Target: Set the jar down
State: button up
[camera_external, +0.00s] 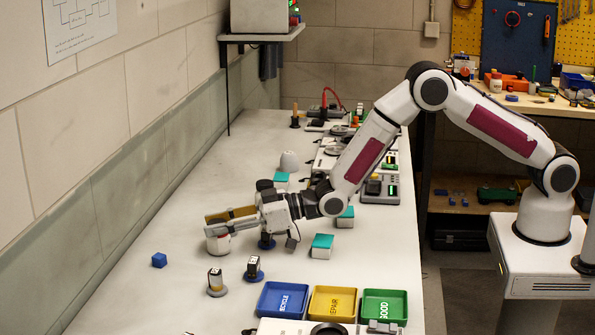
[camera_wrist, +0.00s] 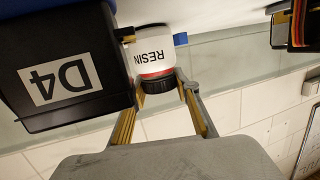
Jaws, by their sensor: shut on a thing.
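The jar (camera_external: 217,243) is white; in the wrist view the jar (camera_wrist: 154,52) bears the word RESIN, a red stripe and a black cap. The wrist view is upside down. My gripper (camera_external: 229,218) is shut on the jar, and in the wrist view my gripper (camera_wrist: 163,88) has its yellow-padded fingers on either side of the cap end. The jar looks upright, low over the left part of the white bench (camera_external: 190,290). I cannot tell whether its base touches the bench.
In the wrist view a black block marked D4 (camera_wrist: 62,80) stands close beside the jar. Blue (camera_external: 283,301), yellow (camera_external: 333,304) and green (camera_external: 384,306) trays stand at the front. Bare bench lies behind the jar.

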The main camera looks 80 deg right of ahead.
jog(key=shift+f, duration=0.1)
jog(key=o, duration=1.2)
jog(key=shift+v, duration=1.6)
notch_tip(320, 180, up, 7)
jog(key=shift+w, duration=0.1)
